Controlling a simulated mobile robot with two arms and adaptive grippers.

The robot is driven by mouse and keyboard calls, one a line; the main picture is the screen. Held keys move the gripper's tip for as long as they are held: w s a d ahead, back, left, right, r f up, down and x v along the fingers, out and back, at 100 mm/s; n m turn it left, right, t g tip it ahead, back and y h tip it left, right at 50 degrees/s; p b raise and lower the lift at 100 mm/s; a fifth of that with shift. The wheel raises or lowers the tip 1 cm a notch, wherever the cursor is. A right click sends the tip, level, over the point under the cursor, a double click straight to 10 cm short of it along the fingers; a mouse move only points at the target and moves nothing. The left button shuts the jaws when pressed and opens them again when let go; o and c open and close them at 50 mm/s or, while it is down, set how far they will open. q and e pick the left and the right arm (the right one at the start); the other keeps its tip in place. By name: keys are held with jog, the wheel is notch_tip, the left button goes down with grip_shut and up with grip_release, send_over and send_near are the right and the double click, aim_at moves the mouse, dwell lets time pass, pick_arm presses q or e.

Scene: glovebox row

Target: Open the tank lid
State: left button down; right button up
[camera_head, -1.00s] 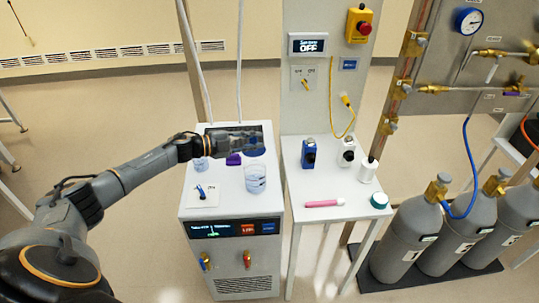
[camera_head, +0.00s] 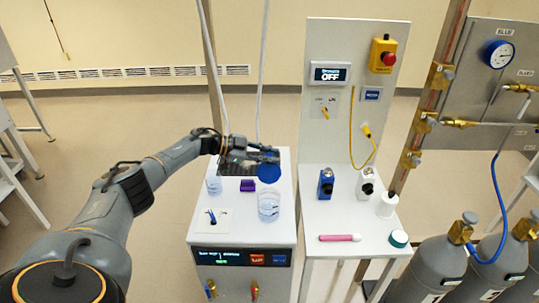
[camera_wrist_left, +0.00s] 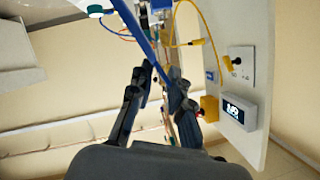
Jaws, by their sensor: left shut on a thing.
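The tank is a white bath unit (camera_head: 242,232) standing left of centre in the head view, with a dark opening (camera_head: 236,168) at the back of its top. My left gripper (camera_head: 266,156) is above the right back part of that top. It is shut on a blue piece that I take to be the lid (camera_head: 269,173), which shows as a rounded blue shape just below the fingers. In the left wrist view the lid (camera_wrist_left: 142,38) is a thin blue strip running between the fingers (camera_wrist_left: 157,88). The arm partly hides the opening. My right gripper is not in view.
A purple block (camera_head: 247,187), a small beaker (camera_head: 214,184) and a larger beaker (camera_head: 268,206) stand on the unit's top. To the right, a white table (camera_head: 345,218) carries bottles and a pink stick (camera_head: 340,238). Grey gas cylinders (camera_head: 432,250) stand further right.

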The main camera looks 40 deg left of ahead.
pick_arm(q)
jog(key=shift+s+a+f, duration=0.1)
jog(key=shift+a+f, duration=0.05)
jog(key=shift+f, duration=0.4)
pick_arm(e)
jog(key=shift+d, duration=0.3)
pick_arm(q)
jog(key=c, duration=1.5)
grip_release()
jog(key=shift+f, duration=0.1)
jog(key=shift+c, duration=0.2)
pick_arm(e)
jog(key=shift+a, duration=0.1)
pick_arm(q)
jog(key=v, duration=1.2)
jog(key=shift+w+r, duration=0.2)
jog(key=shift+r, duration=0.15)
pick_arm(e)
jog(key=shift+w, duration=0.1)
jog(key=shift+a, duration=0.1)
